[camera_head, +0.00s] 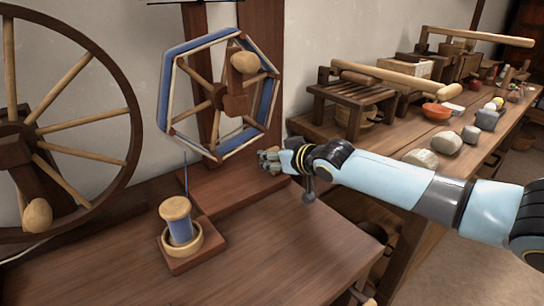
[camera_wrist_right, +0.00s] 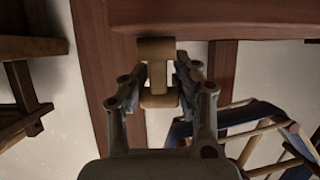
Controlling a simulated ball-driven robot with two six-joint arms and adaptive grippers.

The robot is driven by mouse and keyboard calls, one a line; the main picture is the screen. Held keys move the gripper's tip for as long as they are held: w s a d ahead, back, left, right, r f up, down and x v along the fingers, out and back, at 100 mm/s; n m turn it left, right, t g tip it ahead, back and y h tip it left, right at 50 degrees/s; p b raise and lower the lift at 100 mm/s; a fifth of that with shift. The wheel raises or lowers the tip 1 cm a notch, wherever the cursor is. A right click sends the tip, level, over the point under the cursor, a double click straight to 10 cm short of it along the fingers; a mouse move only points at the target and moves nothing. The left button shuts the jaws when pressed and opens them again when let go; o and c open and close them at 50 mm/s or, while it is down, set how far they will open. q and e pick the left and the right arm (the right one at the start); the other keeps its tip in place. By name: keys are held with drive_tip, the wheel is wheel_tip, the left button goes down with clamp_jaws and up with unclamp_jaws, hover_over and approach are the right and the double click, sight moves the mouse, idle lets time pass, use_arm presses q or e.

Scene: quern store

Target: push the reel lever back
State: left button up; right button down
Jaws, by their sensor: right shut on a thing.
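The reel (camera_head: 218,152) is a six-sided wooden frame wound with blue yarn, upright on a post, with a round wooden knob (camera_head: 245,62) at its upper right. My right gripper (camera_head: 268,160) is just right of the reel's lower edge, above the bench. In the right wrist view its fingers close on a pale wooden spool-shaped piece (camera_wrist_right: 157,49), broad at both ends with a narrower middle. I cannot tell whether this piece is the reel lever. The reel's blue yarn and wooden bars also show in the right wrist view (camera_wrist_right: 262,112). My left gripper is out of view.
A spool with blue thread (camera_head: 178,229) stands in a round holder on the bench (camera_head: 275,255). A large spoked wheel (camera_head: 125,100) is at the left. A side table with an orange bowl (camera_head: 437,111) and stones is at the right. The front bench is largely clear.

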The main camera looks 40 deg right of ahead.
drive_tip(key=shift+w+r+g+p, duration=0.25)
drive_tip(key=shift+g+p, duration=0.35)
drive_tip(key=shift+p, duration=0.2)
drive_tip(key=shift+f, duration=0.25)
drive_tip(key=shift+f+g, duration=0.2)
drive_tip(key=shift+g, duration=0.1)
drive_tip(key=c, duration=0.9)
unclamp_jaws()
drive_tip(key=shift+s, duration=0.1)
drive_tip(key=shift+r, duration=0.1)
drive_tip(key=shift+s, duration=0.15)
drive_tip(key=v, duration=1.1)
drive_tip(key=shift+s+r, duration=0.25)
